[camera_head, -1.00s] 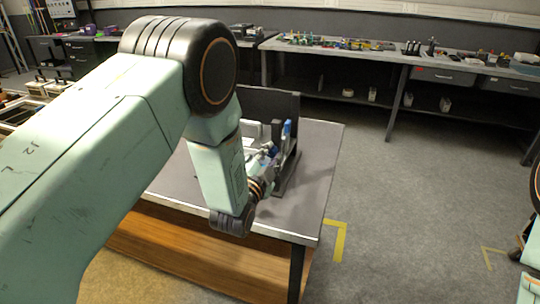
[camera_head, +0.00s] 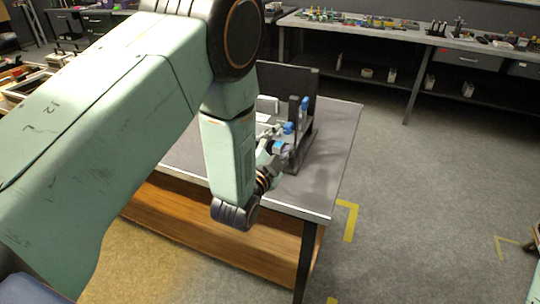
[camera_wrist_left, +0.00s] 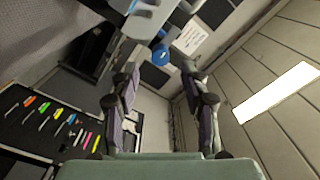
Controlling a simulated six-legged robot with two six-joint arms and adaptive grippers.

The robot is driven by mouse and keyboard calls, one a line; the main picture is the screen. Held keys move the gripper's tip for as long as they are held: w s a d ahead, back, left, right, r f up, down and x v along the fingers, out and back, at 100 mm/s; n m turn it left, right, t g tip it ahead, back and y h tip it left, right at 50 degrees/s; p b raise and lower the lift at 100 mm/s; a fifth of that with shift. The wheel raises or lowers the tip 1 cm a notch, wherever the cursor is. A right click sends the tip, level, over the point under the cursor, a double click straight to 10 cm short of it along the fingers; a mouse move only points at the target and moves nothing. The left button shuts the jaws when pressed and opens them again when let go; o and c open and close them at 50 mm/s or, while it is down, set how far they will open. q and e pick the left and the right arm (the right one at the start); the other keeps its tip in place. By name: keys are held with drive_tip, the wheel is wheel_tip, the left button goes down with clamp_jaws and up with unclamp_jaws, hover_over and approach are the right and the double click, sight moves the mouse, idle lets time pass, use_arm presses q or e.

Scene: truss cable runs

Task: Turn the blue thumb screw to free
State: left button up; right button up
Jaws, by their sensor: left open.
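A blue knob, which looks like the thumb screw (camera_wrist_left: 160,55), shows in the left wrist view, just beyond and between the fingertips. In the head view small blue parts (camera_head: 288,128) show on a dark upright fixture (camera_head: 301,140) on the table; I cannot tell which one is the screw. My left gripper (camera_wrist_left: 159,72) is open, with a finger on either side of the line to the knob and no visible contact. In the head view the left gripper (camera_head: 281,148) is small and close to the fixture, partly hidden by my wrist.
The fixture has a black back panel (camera_head: 288,82) and stands on a grey table (camera_head: 335,150). In the wrist view a white label (camera_wrist_left: 190,38) is beside the knob. A bench (camera_head: 390,35) with tools stands behind. The floor (camera_head: 430,160) right of the table is clear.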

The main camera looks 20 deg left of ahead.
use_arm(q)
drive_tip(key=s, duration=0.7)
drive_tip(key=shift+a, duration=0.15)
drive_tip(key=s+a+f+n+g, duration=0.1)
drive_tip(key=s+f+n+g, duration=0.35)
drive_tip(key=s+f, duration=0.35)
drive_tip(key=s+a+f+n+g, duration=0.1)
drive_tip(key=s+f+n+g, duration=0.2)
drive_tip(key=s+f+g, duration=0.5)
drive_tip(key=s+f+n+g, duration=0.2)
drive_tip(key=s+f, duration=0.2)
drive_tip(key=s, duration=0.5)
drive_tip(key=s+a+f+n+g, duration=0.1)
drive_tip(key=s+f+g, duration=0.2)
drive_tip(key=s, duration=0.6)
drive_tip(key=shift+s+a+f+n+y, duration=0.2)
drive_tip(key=shift+f+n+y, duration=0.15)
drive_tip(key=shift+f, duration=0.25)
